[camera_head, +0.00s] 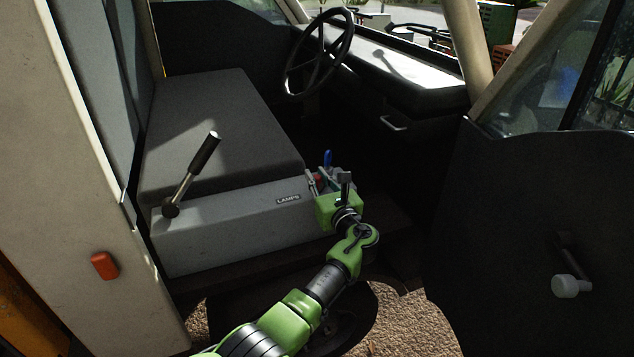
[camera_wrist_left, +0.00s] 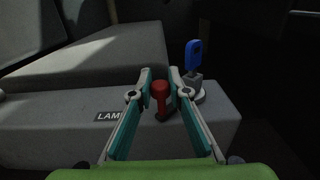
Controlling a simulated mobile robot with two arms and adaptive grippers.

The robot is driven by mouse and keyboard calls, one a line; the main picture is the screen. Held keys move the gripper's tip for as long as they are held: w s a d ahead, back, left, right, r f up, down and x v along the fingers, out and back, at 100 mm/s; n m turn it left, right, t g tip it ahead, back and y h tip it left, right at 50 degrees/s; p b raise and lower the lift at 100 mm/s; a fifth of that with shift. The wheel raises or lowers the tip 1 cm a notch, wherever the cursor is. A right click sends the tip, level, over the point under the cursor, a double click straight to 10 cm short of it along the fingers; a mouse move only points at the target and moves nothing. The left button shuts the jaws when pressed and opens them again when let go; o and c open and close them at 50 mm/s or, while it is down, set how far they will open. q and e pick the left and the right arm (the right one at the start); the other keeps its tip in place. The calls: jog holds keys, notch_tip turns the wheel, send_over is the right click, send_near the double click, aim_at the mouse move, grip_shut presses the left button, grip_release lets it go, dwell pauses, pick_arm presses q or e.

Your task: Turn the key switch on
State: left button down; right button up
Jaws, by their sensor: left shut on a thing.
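The key switch (camera_wrist_left: 194,86) stands at the right end of the grey seat box, a small grey block on a pale round base with a blue key (camera_wrist_left: 193,52) upright in it. The blue key also shows in the head view (camera_head: 327,158), just beyond my gripper. A short lever with a red knob (camera_wrist_left: 160,88) stands left of the key switch. My left gripper (camera_wrist_left: 160,76) has its two teal-lined fingers on either side of the red knob and is shut on it. The right finger is close beside the key switch; I cannot tell whether they touch. My right gripper is not in view.
The grey seat box (camera_head: 235,222) carries a "LAMPS" label (camera_head: 288,199) and a black-handled lever (camera_head: 190,175) at its left. The seat cushion (camera_head: 215,125) is behind. The steering wheel (camera_head: 318,55) is farther back, and the open door (camera_head: 540,230) stands at right.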

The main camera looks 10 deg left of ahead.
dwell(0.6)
pick_arm(q)
jog(key=c, duration=1.9)
grip_release()
notch_tip(320, 180, up, 10)
jog(key=shift+c, duration=0.4)
